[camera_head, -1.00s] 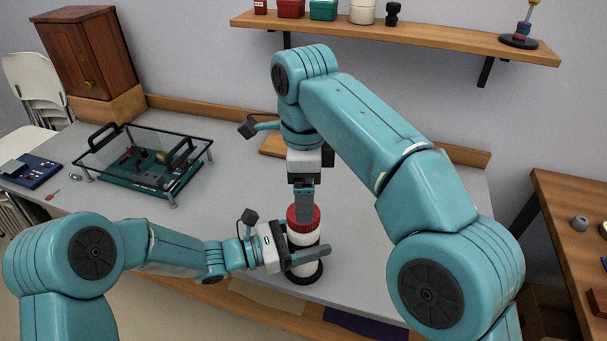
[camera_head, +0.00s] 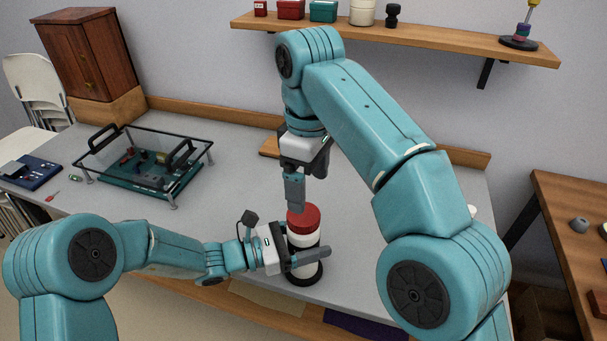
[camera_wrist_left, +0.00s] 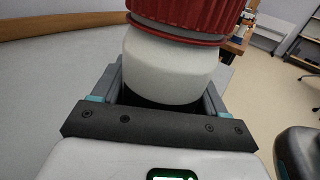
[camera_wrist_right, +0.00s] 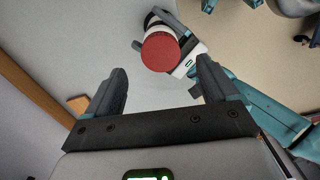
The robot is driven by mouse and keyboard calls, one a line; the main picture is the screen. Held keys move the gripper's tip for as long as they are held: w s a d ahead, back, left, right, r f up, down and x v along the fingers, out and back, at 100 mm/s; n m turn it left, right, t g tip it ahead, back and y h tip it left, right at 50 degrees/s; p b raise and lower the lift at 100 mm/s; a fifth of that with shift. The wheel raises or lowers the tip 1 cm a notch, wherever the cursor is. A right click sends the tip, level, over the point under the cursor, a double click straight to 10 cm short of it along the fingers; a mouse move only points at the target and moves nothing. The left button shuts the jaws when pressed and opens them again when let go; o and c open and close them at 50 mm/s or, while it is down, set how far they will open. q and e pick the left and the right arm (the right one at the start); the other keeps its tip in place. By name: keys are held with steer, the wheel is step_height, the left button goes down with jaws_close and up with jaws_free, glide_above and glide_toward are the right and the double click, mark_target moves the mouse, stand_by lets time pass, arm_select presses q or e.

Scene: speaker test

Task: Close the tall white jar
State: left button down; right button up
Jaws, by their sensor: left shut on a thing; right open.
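The tall white jar (camera_head: 303,256) stands upright on the table with dark bands and a dark base. Its red lid (camera_head: 303,219) sits on top; the lid also shows in the left wrist view (camera_wrist_left: 190,12) and from above in the right wrist view (camera_wrist_right: 160,51). My left gripper (camera_head: 298,259) is shut around the jar's white body below the lid, and the left wrist view shows the body (camera_wrist_left: 170,65) between the fingers. My right gripper (camera_head: 294,208) is open and empty, above and slightly behind the lid, apart from it. I cannot tell how tightly the lid sits.
A clear-topped case with black handles (camera_head: 147,160) stands at the left of the table (camera_head: 235,165). A brown cabinet (camera_head: 87,55) is behind it. A shelf (camera_head: 430,37) with small containers hangs above. A wooden board (camera_head: 270,147) lies behind my right gripper.

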steer(key=n, duration=0.4)
steer(key=shift+r, duration=0.2)
steer(key=shift+w+a+r+n, duration=0.15)
steer(key=shift+r+n, duration=0.05)
steer(key=shift+n, duration=0.9)
steer(key=shift+a+f, duration=0.15)
steer(key=shift+a, duration=0.15)
steer(key=shift+f, duration=0.1)
steer(key=shift+f, duration=3.9)
